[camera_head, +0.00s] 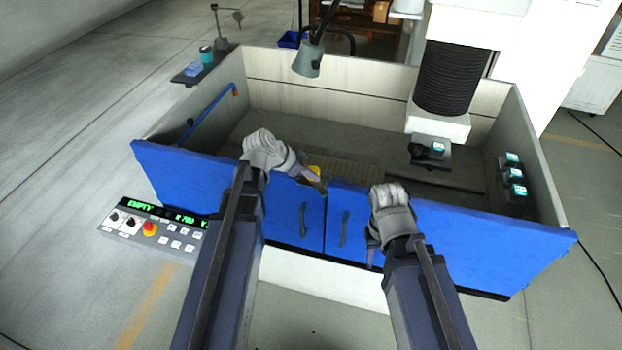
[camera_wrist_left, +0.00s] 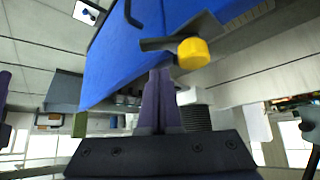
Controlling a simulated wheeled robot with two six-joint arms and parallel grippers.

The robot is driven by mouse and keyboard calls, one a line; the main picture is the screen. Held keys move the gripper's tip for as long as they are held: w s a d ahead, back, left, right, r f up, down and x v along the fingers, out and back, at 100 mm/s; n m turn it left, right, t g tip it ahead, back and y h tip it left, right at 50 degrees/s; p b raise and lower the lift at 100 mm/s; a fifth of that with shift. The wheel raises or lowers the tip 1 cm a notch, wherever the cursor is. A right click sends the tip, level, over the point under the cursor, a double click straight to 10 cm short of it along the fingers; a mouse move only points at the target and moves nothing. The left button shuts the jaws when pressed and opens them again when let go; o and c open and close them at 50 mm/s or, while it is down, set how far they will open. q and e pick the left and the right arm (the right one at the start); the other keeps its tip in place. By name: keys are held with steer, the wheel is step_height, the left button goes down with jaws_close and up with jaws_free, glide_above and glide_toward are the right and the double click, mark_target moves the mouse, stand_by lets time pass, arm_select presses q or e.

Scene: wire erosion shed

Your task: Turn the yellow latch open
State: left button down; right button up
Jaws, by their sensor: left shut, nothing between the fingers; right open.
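The yellow latch (camera_head: 314,170) sits at the top edge of the blue doors, near where they meet. In the left wrist view its round yellow knob (camera_wrist_left: 193,53) shows on a dark lever against the blue panel. My left gripper (camera_head: 319,186) is beside the latch in the head view and partly covers it. In the left wrist view its fingers (camera_wrist_left: 160,85) are together and empty, their tips close to the knob; I cannot tell whether they touch. My right gripper (camera_head: 373,262) is in front of the right blue door (camera_head: 350,225), mostly hidden by its own wrist.
The left blue door (camera_head: 285,222) and right door have dark vertical handles (camera_head: 303,220). A control panel (camera_head: 150,228) stands at the lower left. The machine head (camera_head: 432,150) hangs over the tank (camera_head: 260,100). A lamp (camera_head: 307,62) reaches over the back wall.

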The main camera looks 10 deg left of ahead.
mark_target(318, 191)
arm_select(q)
steer(key=b+x, duration=0.3)
steer(key=x, duration=0.2)
steer(key=shift+w+f+b, duration=0.1)
steer(key=shift+f+b, duration=0.25)
steer(key=shift+f, duration=0.1)
steer(key=shift+b+x, duration=0.5)
steer(key=shift+x, duration=0.3)
steer(key=shift+a+r+m+g+h, duration=0.1)
steer(key=shift+m+g+h, duration=0.25)
steer(key=shift+m, duration=0.35)
steer(key=m+g, duration=0.1)
steer(key=s+a+m+g+h, duration=0.1)
steer(key=m, duration=0.1)
steer(key=m+g, duration=0.1)
steer(key=shift+s+a+m, duration=0.25)
steer(key=shift+a+m, duration=0.15)
steer(key=shift+s+a, duration=0.1)
steer(key=shift+s, duration=0.1)
steer(key=shift+s+a, duration=0.2)
steer(key=shift+a, duration=0.4)
